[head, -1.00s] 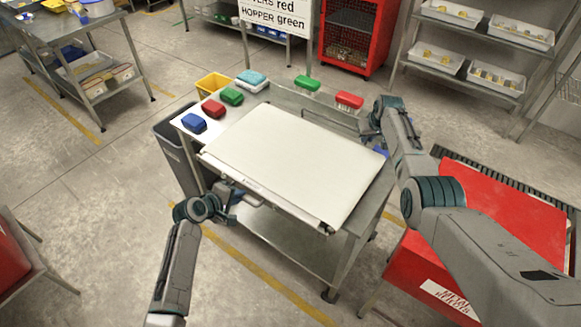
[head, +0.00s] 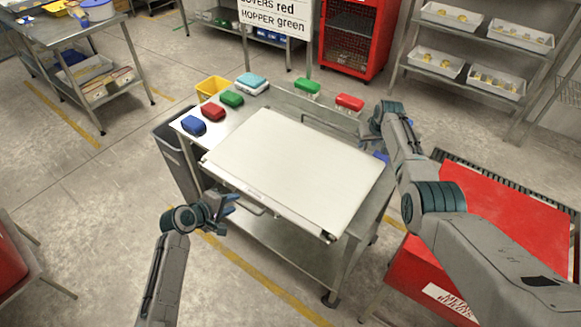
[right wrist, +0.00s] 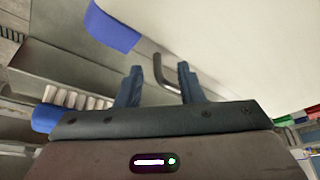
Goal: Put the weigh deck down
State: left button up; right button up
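The weigh deck (head: 295,165) is a wide cream plate lying on the metal cart, with a bar handle (head: 252,207) on its near edge. My left gripper (head: 232,203) is open and empty, just left of that handle and apart from it. My right gripper (head: 372,134) is at the deck's far right side, its fingers partly hidden in the head view. In the right wrist view its two blue fingers (right wrist: 158,86) are spread apart, with a dark bent handle (right wrist: 162,72) showing between them; contact cannot be told. The deck (right wrist: 240,45) fills the upper right there.
Blue (head: 194,125), red (head: 213,112) and green (head: 232,98) blocks and a teal-and-white one (head: 251,83) lie along the cart's left end. Green (head: 307,88) and red (head: 349,103) ones lie behind the deck. A red cabinet (head: 510,220) stands at the right.

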jog(key=shift+s+r, duration=0.1)
jog(key=shift+r, duration=0.05)
pick_arm(q)
jog(key=v, duration=0.8)
jog(key=shift+s+a+r, duration=0.15)
jog(key=shift+s, duration=0.15)
pick_arm(e)
jog(key=v, duration=1.1)
jog(key=shift+s+r, duration=0.2)
jog(key=shift+r, duration=0.15)
